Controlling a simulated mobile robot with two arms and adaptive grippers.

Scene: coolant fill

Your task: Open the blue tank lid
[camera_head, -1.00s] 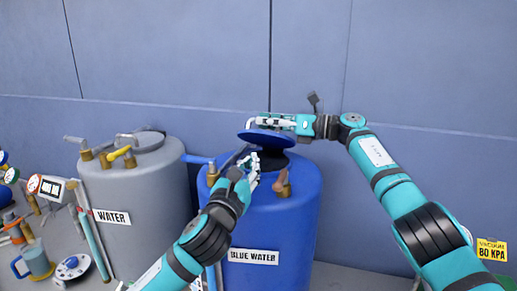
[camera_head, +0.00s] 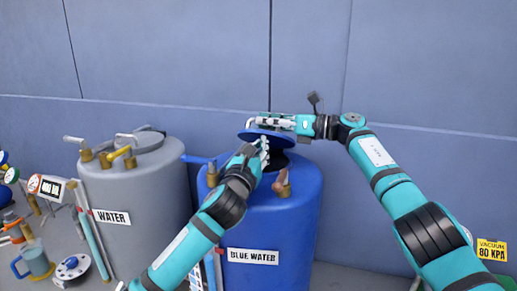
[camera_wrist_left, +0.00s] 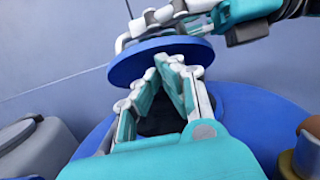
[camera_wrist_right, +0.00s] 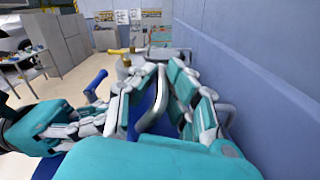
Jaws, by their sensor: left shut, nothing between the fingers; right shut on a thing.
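The blue tank (camera_head: 300,215), labelled BLUE WATER, stands at the centre of the head view. Its round blue lid (camera_head: 246,136) is raised and tilted above the dark opening (camera_head: 297,160). My right gripper (camera_head: 272,121) is above the lid, shut on its metal handle (camera_wrist_right: 150,118). The lid also shows in the left wrist view (camera_wrist_left: 140,66). My left gripper (camera_head: 263,145) is shut and empty at the lid's near edge. In the left wrist view, its fingertips (camera_wrist_left: 166,62) are close to the lid's lower rim, above the opening; I cannot tell whether they touch.
A grey WATER tank (camera_head: 145,205) stands to the left. A brass-coloured fitting (camera_head: 283,186) rises from the blue tank's top, close to my left gripper. A blue-handled valve (camera_head: 198,160) is at its left rim. The wall (camera_head: 420,70) is behind the tanks.

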